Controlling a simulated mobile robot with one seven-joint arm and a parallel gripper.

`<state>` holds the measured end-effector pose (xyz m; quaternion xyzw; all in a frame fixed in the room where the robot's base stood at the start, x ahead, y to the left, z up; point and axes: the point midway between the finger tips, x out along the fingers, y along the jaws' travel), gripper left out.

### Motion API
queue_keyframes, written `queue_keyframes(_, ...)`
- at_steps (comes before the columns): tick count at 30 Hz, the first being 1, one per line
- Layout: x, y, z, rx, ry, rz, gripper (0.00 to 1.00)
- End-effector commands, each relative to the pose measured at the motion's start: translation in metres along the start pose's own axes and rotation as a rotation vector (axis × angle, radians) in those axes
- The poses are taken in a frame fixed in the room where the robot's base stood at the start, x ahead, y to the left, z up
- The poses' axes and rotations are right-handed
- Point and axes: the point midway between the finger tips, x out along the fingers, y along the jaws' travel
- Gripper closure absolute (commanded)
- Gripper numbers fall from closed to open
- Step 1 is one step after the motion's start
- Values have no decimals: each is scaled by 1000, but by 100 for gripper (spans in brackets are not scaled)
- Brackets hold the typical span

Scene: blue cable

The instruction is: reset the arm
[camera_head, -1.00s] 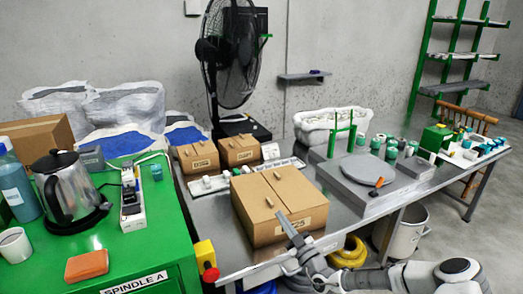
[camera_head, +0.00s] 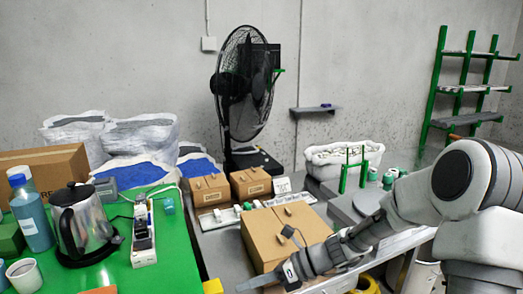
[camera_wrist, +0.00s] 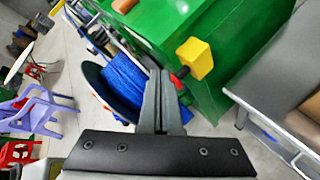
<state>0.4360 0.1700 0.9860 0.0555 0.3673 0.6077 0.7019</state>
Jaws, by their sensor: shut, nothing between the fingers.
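My gripper (camera_head: 243,285) is low in the head view, in front of the large cardboard box (camera_head: 270,240), pointing left. My arm reaches in from the right and covers part of the steel table. In the wrist view my gripper (camera_wrist: 163,74) shows two grey fingers pressed together with nothing between them. Behind the fingers, apart from them, is a coil of blue cable (camera_wrist: 125,78) on a dark round reel near the floor. The coil is partly hidden by the fingers.
The green bench (camera_head: 180,225) holds a kettle (camera_head: 80,225), a blue bottle (camera_head: 32,215) and a power strip (camera_head: 143,240). A yellow switch box (camera_wrist: 195,57) juts from the green cabinet. Purple chairs (camera_wrist: 35,108) stand on the floor. A black fan (camera_head: 245,85) stands behind.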

Motion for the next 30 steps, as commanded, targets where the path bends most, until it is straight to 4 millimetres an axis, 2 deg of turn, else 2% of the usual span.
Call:
queue_keyframes(3, -13, 24, -5, -244, 148, -39, 100)
queue_keyframes(11, -52, 67, -17, -749, 450, -76, 100)
queue_keyframes(21, -117, 121, -23, -1359, 837, -56, 100)
queue_keyframes(30, -178, 169, -27, -1831, 1178, 13, 100)
